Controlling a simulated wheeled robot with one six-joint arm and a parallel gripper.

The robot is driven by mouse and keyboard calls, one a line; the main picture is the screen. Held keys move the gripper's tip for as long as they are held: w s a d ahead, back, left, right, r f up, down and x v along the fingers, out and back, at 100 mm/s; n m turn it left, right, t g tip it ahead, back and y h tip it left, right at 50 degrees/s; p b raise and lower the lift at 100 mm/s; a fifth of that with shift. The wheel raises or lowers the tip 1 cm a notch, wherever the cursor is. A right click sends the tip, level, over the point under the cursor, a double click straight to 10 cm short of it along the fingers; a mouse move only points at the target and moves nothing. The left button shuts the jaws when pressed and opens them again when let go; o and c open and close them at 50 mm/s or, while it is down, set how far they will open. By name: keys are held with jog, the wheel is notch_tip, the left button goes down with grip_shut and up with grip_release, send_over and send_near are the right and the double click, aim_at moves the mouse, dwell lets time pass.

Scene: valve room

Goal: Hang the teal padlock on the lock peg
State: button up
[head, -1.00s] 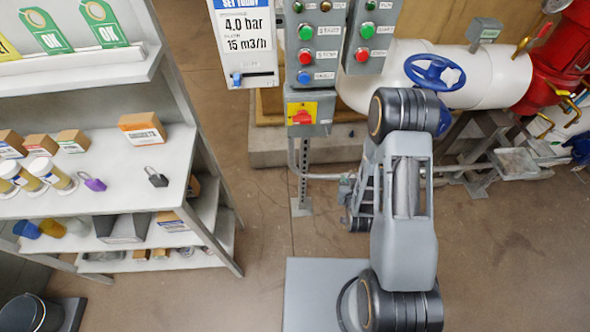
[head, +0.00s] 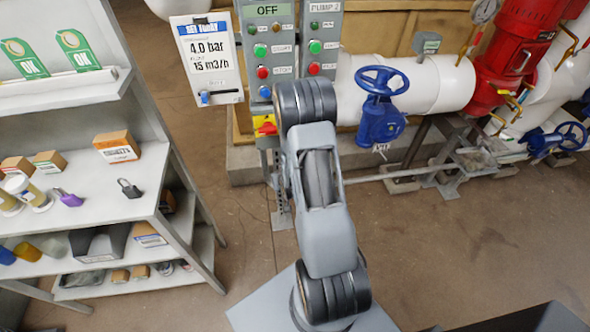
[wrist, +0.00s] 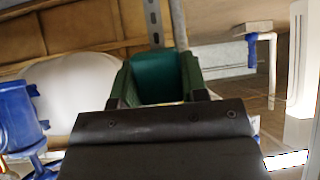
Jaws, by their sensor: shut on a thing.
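My gripper (wrist: 157,88) shows in the wrist view, with two dark green fingers shut on a teal block-like body, the teal padlock (wrist: 157,72). Its shackle cannot be made out. In the head view my arm hides the gripper and the teal padlock. I cannot pick out the lock peg in either view. A yellow and red switch (head: 264,126) on the control post is partly covered by my arm.
A shelf (head: 110,200) on the left holds a purple padlock (head: 68,197), a black padlock (head: 129,188) and boxes. Control panels (head: 268,50) stand behind my arm. A blue valve wheel (head: 384,82) and red pipework (head: 510,55) are to the right. Floor at right is clear.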

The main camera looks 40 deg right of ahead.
jog(key=w+d+m+g, duration=0.1)
jog(key=w+d, duration=0.2)
jog(key=d, duration=0.5)
jog(key=shift+w+r+h, duration=0.25)
jog(key=shift+r+h, duration=0.05)
jog(key=shift+r, duration=0.1)
jog(key=shift+w+d+f+b, duration=0.1)
jog(key=shift+w+d+b, duration=0.15)
jog(key=shift+w+b, duration=0.2)
dwell(0.8)
jog(key=shift+w+d, duration=0.15)
jog(key=shift+w, duration=0.1)
dwell(0.5)
jog(key=shift+w+d+b, duration=0.2)
jog(key=shift+w+b, duration=0.2)
jog(key=shift+b, duration=0.05)
jog(key=shift+w+d, duration=0.15)
jog(key=shift+w, duration=0.2)
dwell(0.4)
jog(key=shift+w+d+b, duration=0.15)
jog(key=shift+w+b, duration=0.2)
